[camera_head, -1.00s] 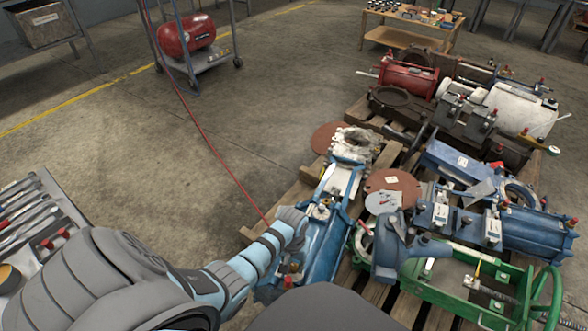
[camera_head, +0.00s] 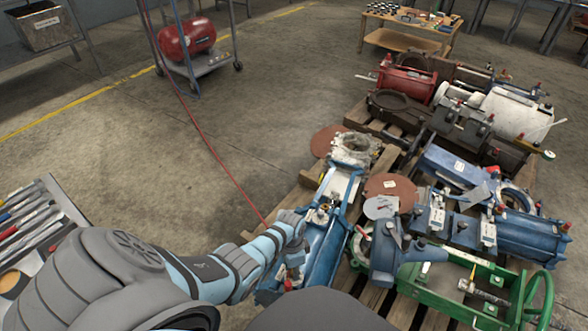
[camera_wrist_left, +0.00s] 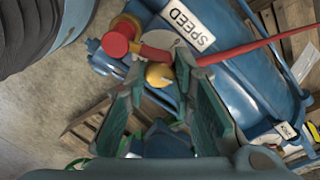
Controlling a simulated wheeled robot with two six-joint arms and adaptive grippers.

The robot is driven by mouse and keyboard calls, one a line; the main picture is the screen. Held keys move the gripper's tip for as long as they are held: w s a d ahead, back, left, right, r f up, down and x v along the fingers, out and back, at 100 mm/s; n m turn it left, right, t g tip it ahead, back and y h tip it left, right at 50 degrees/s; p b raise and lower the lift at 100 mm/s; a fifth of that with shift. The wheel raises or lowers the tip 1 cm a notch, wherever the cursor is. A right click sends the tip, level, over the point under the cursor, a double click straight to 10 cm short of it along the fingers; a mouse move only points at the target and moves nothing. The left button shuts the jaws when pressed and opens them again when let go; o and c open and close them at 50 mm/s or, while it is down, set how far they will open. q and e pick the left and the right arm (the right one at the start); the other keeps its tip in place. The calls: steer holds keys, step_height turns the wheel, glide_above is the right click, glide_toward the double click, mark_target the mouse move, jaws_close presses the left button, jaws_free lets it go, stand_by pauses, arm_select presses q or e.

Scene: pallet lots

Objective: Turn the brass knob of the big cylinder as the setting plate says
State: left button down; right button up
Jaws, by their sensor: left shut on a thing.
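The big blue cylinder (camera_head: 326,240) lies on a wooden pallet in the head view. In the left wrist view, its blue body (camera_wrist_left: 235,65) carries a white plate reading "SPEED" (camera_wrist_left: 188,27). The brass knob (camera_wrist_left: 159,75) sits between the fingertips of my left gripper (camera_wrist_left: 158,82), which is shut on it. A red fitting (camera_wrist_left: 116,44) is close beside the knob. In the head view my left gripper (camera_head: 293,268) reaches down over the near end of the cylinder; my wrist hides the knob there. My right gripper is out of view.
A green frame with a handwheel (camera_head: 478,295) and other blue cylinders (camera_head: 535,237) crowd the right. A tool tray (camera_head: 68,205) is at left.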

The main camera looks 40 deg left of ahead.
arm_select(q)
steer(key=shift+m, duration=1.2)
steer(key=c, duration=1.4)
jaws_free()
steer(key=shift+o, duration=0.2)
steer(key=shift+r, duration=0.1)
step_height(320, 180, up, 12)
steer(key=a, duration=0.1)
steer(key=shift+w, duration=0.3)
